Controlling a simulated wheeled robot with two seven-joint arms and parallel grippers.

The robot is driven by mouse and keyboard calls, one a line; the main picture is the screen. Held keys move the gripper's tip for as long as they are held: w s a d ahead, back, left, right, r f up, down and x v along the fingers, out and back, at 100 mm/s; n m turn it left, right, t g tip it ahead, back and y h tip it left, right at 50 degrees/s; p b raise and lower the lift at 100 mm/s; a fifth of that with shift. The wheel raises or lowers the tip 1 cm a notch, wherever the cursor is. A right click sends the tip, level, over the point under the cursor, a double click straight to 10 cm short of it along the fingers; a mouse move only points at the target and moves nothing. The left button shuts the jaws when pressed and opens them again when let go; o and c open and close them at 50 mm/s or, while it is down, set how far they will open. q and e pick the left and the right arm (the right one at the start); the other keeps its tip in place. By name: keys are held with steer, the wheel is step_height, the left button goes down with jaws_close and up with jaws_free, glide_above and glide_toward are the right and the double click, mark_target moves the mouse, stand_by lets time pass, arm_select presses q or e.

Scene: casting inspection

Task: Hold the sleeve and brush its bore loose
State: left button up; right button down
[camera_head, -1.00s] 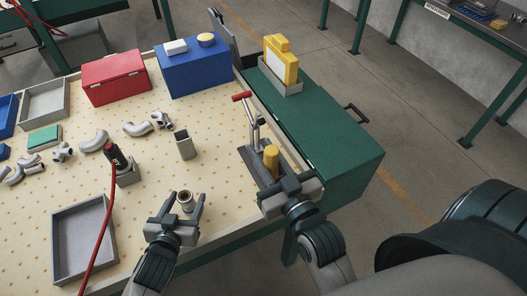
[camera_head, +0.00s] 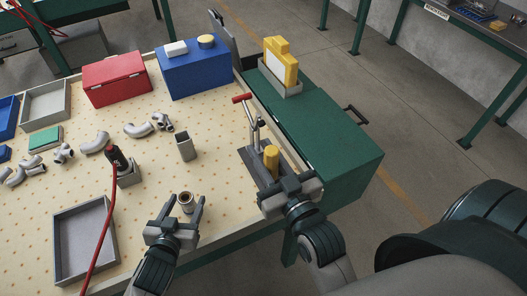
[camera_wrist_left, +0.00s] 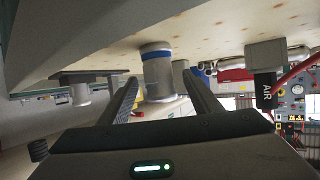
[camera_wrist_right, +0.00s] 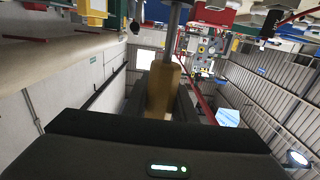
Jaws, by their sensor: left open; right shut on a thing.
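The sleeve (camera_head: 186,202) is a short metal cylinder standing upright on the bench near its front edge. In the left wrist view the sleeve (camera_wrist_left: 157,72) shows a blue band and stands between the fingers, with gaps at its sides. My left gripper (camera_head: 184,207) is open around it; contact cannot be made out. My right gripper (camera_head: 276,178) is shut on the yellow handle (camera_head: 271,156) of a tool, likely the brush, at the grey clamp fixture. In the right wrist view the handle (camera_wrist_right: 163,88) sits between the jaws with a grey rod beyond it. Any bristles are hidden.
The clamp fixture (camera_head: 251,154) with a red lever stands by the bench's right edge. A grey square holder (camera_head: 184,146), an air tool (camera_head: 117,158) with a red hose, and an empty grey tray (camera_head: 57,242) are nearby. Pipe fittings lie to the left.

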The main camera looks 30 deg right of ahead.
arm_select(q)
steer(key=shift+x, duration=0.8)
steer(key=c, duration=1.4)
steer(key=shift+f, duration=0.1)
